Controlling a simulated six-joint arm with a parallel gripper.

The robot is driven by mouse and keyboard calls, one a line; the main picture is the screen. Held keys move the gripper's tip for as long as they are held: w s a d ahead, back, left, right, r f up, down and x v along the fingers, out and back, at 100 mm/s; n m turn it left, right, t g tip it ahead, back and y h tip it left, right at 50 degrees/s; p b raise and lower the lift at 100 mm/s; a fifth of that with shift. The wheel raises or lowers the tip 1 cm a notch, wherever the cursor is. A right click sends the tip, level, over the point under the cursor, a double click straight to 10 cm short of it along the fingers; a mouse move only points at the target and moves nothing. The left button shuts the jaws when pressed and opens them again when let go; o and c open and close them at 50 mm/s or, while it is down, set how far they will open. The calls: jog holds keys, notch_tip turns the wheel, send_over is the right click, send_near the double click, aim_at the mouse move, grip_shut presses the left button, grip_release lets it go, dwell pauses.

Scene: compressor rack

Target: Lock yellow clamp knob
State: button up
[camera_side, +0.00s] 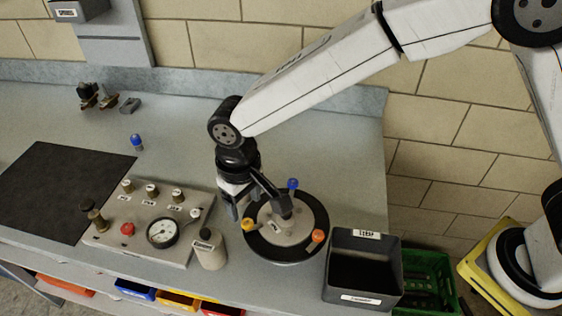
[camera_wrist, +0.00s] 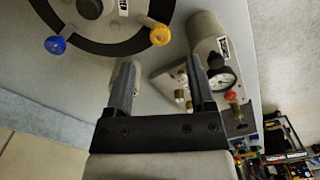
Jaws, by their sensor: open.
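The yellow clamp knob (camera_side: 247,224) is on the left edge of a round grey plate with a black ring (camera_side: 263,245). A blue knob (camera_side: 292,184) and an orange knob (camera_side: 318,236) sit on the same plate's edge. My gripper (camera_side: 256,208) is over the plate's left part, close to the yellow knob, with its jaws open and empty. In the wrist view the yellow knob (camera_wrist: 160,36) shows just past the gap between the fingertips (camera_wrist: 160,62). I cannot tell the depth between them. The blue knob (camera_wrist: 55,45) is farther left.
A labelled grey bottle (camera_side: 210,250) stands close left of the plate. Beyond it is a panel (camera_side: 140,245) with a gauge (camera_side: 162,232) and valves. A dark open bin (camera_side: 363,270) is at the right. The bench behind the panel is mostly clear.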

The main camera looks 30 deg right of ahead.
jog(key=shift+r, duration=1.35)
jog(key=shift+w+d, duration=0.1)
jog(key=shift+d, duration=0.15)
jog(key=d+m+t, duration=0.1)
jog(key=d+m, duration=0.1)
jog(key=d, duration=1.5)
jog(key=s+d+f+m+t, duration=0.1)
jog(key=s+d, duration=0.8)
jog(key=d, duration=0.4)
jog(key=shift+s+d+f+m+t, duration=0.2)
jog(key=shift+s+f+m+t, duration=0.1)
jog(key=shift+f, duration=0.1)
jog(key=shift+w+a, duration=0.1)
jog(key=shift+a, duration=0.05)
